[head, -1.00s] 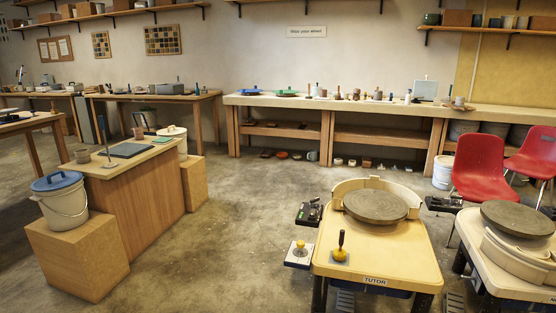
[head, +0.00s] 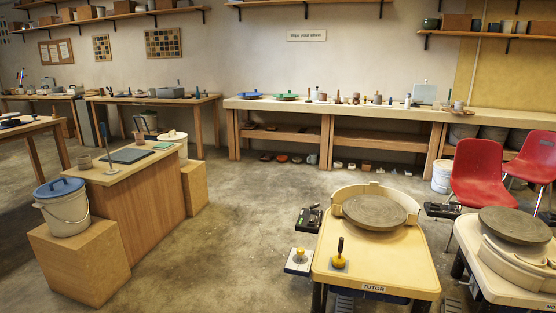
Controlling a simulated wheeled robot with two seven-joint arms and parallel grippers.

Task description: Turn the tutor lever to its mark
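The wheel table labelled TUTOR (head: 322,277) stands at the lower right, with a round grey wheel head (head: 374,211) inside a pale curved guard. A small upright lever (head: 340,247) with a dark handle and yellow base stands at the table's front left corner. I cannot make out a mark for it. Neither of my grippers is in view.
A second wheel (head: 515,225) stands close on the right, with red chairs (head: 478,172) behind. Dark holders flank the tutor table, one at its left (head: 309,219). A wooden counter block (head: 150,205) and a lidded bucket (head: 62,210) stand at left. The middle floor is clear.

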